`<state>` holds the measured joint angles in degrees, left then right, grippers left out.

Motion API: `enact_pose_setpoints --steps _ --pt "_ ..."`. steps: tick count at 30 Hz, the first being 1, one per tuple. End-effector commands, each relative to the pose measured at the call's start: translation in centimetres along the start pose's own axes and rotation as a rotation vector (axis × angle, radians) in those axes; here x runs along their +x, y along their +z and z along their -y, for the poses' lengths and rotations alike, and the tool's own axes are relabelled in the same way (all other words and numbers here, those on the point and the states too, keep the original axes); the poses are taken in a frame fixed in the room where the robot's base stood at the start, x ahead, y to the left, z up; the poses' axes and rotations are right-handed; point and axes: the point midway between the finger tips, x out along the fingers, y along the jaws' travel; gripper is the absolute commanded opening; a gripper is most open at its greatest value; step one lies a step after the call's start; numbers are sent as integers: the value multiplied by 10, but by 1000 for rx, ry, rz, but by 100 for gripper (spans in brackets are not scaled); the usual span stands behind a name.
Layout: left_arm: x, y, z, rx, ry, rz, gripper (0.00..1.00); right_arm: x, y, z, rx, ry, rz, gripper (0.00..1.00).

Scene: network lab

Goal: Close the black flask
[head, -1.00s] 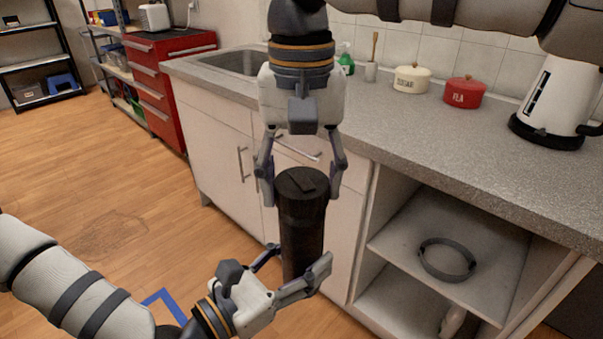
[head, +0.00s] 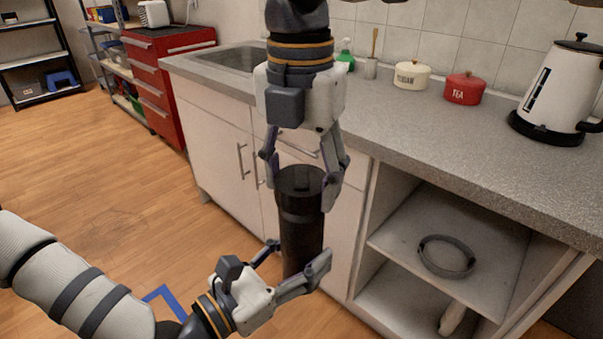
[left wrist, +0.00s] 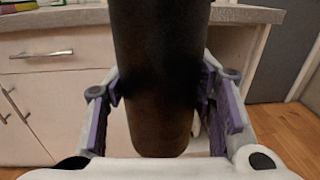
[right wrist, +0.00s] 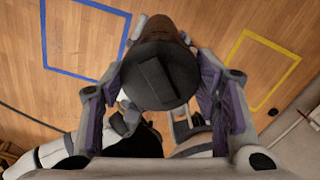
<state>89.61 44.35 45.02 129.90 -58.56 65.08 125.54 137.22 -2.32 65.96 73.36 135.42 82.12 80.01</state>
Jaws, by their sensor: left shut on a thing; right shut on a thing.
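The black flask (head: 301,240) stands upright in the air in front of the counter. My left gripper (head: 298,264) is shut around its lower body; the left wrist view shows the flask body (left wrist: 158,75) between the finger pads. My right gripper (head: 305,172) comes down from above and is shut on the flask's dark lid (head: 300,180). In the right wrist view the round lid (right wrist: 160,75), with a raised bar across its top, sits between the fingers on top of the flask. The seam between lid and body is too dark to judge how tightly it sits.
The counter (head: 430,140) behind holds a cream canister (head: 412,76), a red tea canister (head: 464,89) and a white kettle (head: 562,90). An open shelf below holds a grey ring (head: 447,257). The wooden floor (head: 110,215) to the left is mostly clear.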

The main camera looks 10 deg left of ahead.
Motion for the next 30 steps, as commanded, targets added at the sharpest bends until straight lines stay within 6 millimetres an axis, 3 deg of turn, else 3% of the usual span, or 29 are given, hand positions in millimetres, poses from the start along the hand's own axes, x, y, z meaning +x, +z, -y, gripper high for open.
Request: enact_pose_setpoints --steps 3,6,10,14,15,18,30 --pt "0 0 0 1 0 -1 0 -1 1 0 455 0 5 32" --pt "0 0 0 1 0 -1 0 -1 0 0 797 -1 3 32" --pt "0 0 0 1 0 -1 0 -1 1 0 1099 -2 1 32" --pt "0 0 0 1 0 -1 0 -1 0 0 1101 -2 -2 32" --pt "0 0 0 1 0 -2 0 -1 0 0 1100 -2 -2 58" --pt "0 0 0 1 0 -1 0 0 0 0 1099 -3 -2 79" --pt "0 1 0 1 0 2 0 -8 1 -1 1098 -1 -1 79"
